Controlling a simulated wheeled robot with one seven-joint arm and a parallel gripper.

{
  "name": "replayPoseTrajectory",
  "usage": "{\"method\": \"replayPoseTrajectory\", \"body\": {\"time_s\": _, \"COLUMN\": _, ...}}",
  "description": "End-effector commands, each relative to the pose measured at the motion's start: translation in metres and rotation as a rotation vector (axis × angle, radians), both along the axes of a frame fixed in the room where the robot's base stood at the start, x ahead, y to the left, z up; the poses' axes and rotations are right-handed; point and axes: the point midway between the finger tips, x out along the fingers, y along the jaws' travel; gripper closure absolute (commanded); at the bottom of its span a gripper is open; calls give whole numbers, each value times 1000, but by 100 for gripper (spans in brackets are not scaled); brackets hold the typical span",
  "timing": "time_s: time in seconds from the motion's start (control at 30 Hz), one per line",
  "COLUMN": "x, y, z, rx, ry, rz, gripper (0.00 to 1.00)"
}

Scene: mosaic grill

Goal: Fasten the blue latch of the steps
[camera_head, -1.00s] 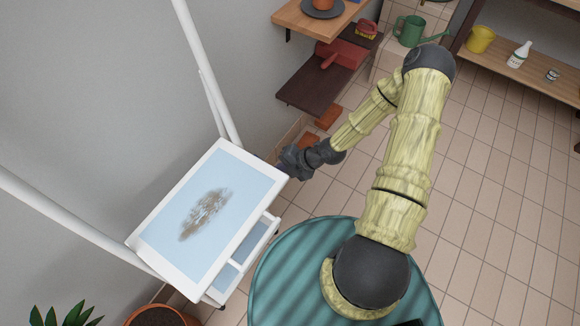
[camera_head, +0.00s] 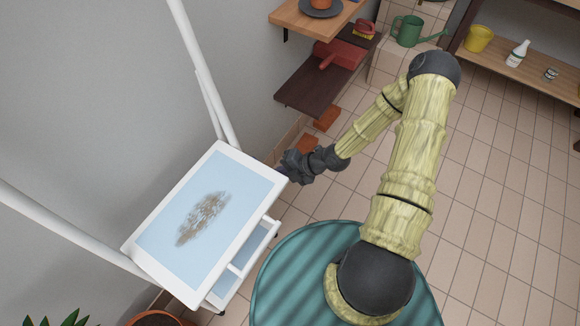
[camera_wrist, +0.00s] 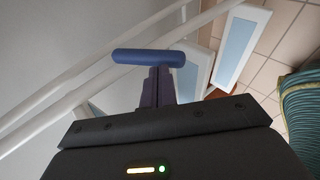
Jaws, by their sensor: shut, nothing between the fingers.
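The steps (camera_head: 272,178) have a white frame and pale blue treads; the large top step bears a brown smudge. In the wrist view, a blue bar (camera_wrist: 148,57), which looks like the latch, lies across just beyond my gripper's tips. My gripper (camera_wrist: 158,76) is shut and empty, its dark fingers pointing at the bar. The fingers overlap the bar in view; I cannot tell whether they touch it. In the head view, my gripper (camera_head: 286,173) is beside the top step's right-hand corner, and the latch is hidden there.
White rails (camera_head: 205,85) rise against the grey wall. A dark shelf (camera_head: 305,92) with a red dustpan hangs beyond my gripper. Orange bricks (camera_head: 327,118) lie on the floor by the wall. A round teal surface (camera_head: 290,270) is under my arm's base. Tiled floor at right is open.

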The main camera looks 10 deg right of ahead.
Motion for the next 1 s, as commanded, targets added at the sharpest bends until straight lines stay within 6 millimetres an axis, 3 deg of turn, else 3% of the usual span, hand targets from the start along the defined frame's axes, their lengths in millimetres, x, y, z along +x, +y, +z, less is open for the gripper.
{"method": "replayPoseTrajectory", "body": {"time_s": 0.27, "x": -9, "y": -9, "z": 38, "rx": -1, "ry": -1, "rz": 9, "gripper": 100}}
{"method": "replayPoseTrajectory", "body": {"time_s": 0.7, "x": -28, "y": -69, "z": 86, "rx": -2, "ry": -3, "rz": 4, "gripper": 100}}
{"method": "replayPoseTrajectory", "body": {"time_s": 1.0, "x": -34, "y": -83, "z": 97, "rx": 0, "ry": 0, "rz": 5, "gripper": 100}}
